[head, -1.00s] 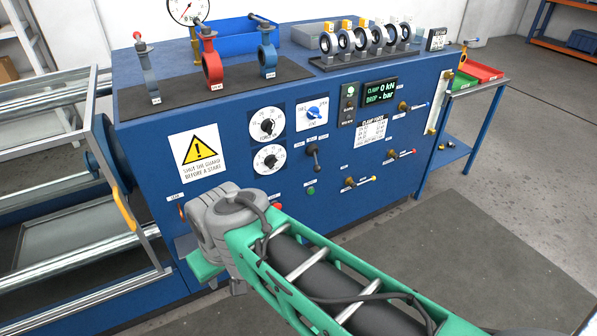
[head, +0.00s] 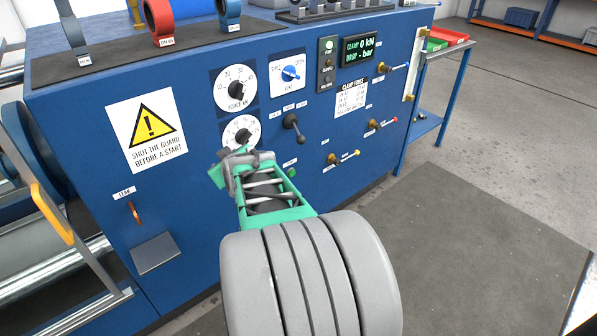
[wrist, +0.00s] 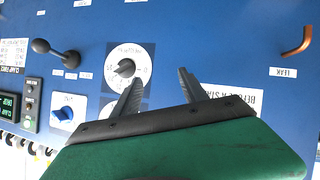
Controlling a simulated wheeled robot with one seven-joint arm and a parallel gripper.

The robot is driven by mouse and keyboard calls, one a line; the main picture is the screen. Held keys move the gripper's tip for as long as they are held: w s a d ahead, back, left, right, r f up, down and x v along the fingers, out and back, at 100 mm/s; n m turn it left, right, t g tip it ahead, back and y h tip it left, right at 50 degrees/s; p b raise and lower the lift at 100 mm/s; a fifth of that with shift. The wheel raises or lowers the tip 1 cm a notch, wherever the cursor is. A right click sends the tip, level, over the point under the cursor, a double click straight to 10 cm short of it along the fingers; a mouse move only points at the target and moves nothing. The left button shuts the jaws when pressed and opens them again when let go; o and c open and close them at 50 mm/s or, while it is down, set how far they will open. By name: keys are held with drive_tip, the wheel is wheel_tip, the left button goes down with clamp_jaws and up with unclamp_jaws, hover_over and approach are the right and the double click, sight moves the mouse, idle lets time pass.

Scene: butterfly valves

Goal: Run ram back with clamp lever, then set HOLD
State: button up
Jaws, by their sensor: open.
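The black-knobbed lever (head: 293,123) stands out from the blue panel, right of the lower dial; I cannot read its label. In the wrist view this lever (wrist: 42,47) is at upper left. The blue selector knob (head: 290,73) sits on a white plate above the lever; its markings are too small to read surely. It also shows in the wrist view (wrist: 65,113). The display (head: 360,48) reads clamp 0 kN and drop - bar. My gripper (wrist: 158,88) is open and empty before the panel, near the lower dial (wrist: 124,68), apart from the lever. The head view mostly hides its fingers.
The upper force dial (head: 236,89) is left of the selector. Several small valve handles (head: 343,158) stick out at right. Open floor lies at right.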

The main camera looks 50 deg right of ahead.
drive_tip(key=s+d+f+m+t+h+b, duration=0.1)
drive_tip(key=s+d+f+h+b, duration=0.15)
drive_tip(key=d, duration=0.45)
drive_tip(key=s+d+f+h+b, duration=0.2)
drive_tip(key=d+f+h+b, duration=0.15)
drive_tip(key=d, duration=0.45)
drive_tip(key=h+b, duration=0.2)
drive_tip(key=b, duration=0.1)
approach(301, 143)
drive_tip(key=shift+m, duration=0.4)
drive_tip(key=x, duration=0.4)
drive_tip(key=shift+d+f, duration=0.1)
drive_tip(key=shift+d, duration=0.2)
drive_tip(key=x, duration=0.6)
drive_tip(key=shift+w+d+b, duration=0.2)
drive_tip(key=shift+w+b, duration=0.1)
drive_tip(key=shift+b, duration=0.1)
drive_tip(key=shift+w+d, duration=0.2)
drive_tip(key=shift+c, duration=0.3)
clamp_jaws()
